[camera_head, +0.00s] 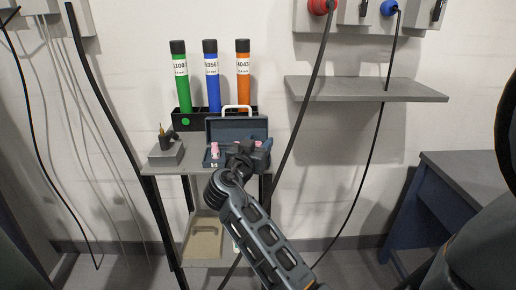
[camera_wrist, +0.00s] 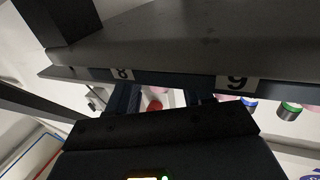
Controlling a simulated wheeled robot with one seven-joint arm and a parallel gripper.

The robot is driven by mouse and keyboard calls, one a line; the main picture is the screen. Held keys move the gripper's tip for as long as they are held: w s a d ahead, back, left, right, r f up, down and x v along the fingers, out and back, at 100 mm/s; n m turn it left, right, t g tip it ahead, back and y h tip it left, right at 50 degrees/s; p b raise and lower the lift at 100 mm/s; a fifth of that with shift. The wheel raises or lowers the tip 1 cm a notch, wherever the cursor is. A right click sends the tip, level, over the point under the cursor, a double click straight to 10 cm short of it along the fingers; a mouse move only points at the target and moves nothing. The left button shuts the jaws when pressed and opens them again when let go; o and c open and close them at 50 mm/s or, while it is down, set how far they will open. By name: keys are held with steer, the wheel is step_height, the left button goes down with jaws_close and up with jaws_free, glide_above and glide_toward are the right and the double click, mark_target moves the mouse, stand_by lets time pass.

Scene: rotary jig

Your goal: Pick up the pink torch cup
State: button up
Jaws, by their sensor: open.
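A pink cup-like item (camera_head: 215,150) stands at the left inside the open dark toolbox on the small stand. A second small pink spot (camera_head: 258,144) shows at the toolbox's right side, partly hidden by my arm. My gripper (camera_head: 243,150) is at the toolbox, and my wrist hides its fingertips in the head view. In the wrist view my open gripper (camera_wrist: 161,92) has its two dark fingers apart below a grey ledge. A small red item (camera_wrist: 155,106) and a bit of pink show between the fingers, cut off by the ledge and gripper body. I cannot tell which is the torch cup.
The toolbox (camera_head: 222,130) has its lid raised with a white handle. Green (camera_head: 180,85), blue (camera_head: 212,85) and orange (camera_head: 243,85) tubes stand behind it. A grey block holder (camera_head: 166,153) is on the left. A grey shelf (camera_head: 365,91) juts from the wall at right, with hanging cables nearby.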

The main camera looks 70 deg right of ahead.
steer(key=shift+c, duration=0.4)
jaws_close()
